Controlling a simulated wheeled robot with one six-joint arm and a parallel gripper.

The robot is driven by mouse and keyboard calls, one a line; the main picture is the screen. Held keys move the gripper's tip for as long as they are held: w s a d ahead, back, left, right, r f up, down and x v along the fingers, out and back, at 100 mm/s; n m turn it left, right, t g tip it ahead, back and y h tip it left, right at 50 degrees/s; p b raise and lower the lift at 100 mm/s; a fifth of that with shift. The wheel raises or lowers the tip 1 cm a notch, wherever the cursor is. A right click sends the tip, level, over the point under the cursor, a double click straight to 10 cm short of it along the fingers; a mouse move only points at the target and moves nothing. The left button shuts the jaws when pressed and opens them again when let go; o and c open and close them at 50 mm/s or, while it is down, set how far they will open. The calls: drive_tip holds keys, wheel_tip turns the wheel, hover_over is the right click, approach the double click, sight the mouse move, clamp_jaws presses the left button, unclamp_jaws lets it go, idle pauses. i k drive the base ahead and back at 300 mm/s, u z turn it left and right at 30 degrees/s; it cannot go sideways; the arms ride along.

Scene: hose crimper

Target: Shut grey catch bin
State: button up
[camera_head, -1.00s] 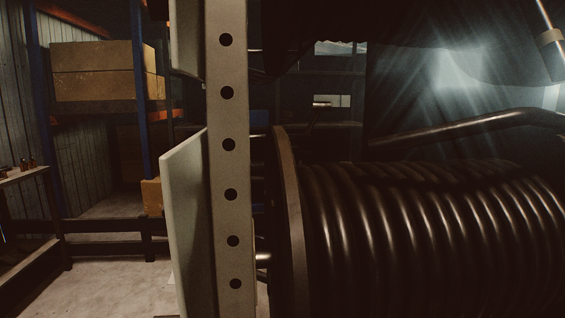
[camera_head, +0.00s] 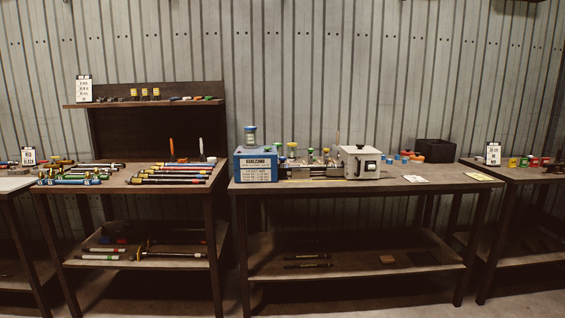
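No thing in the head view can be made out for certain as the grey catch bin. A dark, box-shaped bin (camera_head: 435,150) stands at the back right of the middle bench; its lid or opening cannot be made out. The crimping machine stands left of it, with a blue labelled block (camera_head: 256,165) at its left end and a light grey housing (camera_head: 361,162) at its right end. The grey housing has a dark fitting on its front. My gripper is not in view.
The middle bench (camera_head: 450,180) is mostly bare at its right end. The left bench (camera_head: 128,184) holds several hoses below a small shelf (camera_head: 145,103). Another bench with small coloured parts (camera_head: 525,161) stands at right. A corrugated wall closes the back.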

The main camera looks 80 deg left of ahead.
sight(352, 163)
drive_tip(key=u, duration=1.8)
drive_tip(key=i, duration=1.25)
drive_tip(key=u, duration=0.5)
drive_tip(key=i, duration=1.85)
drive_tip(key=u, duration=0.7)
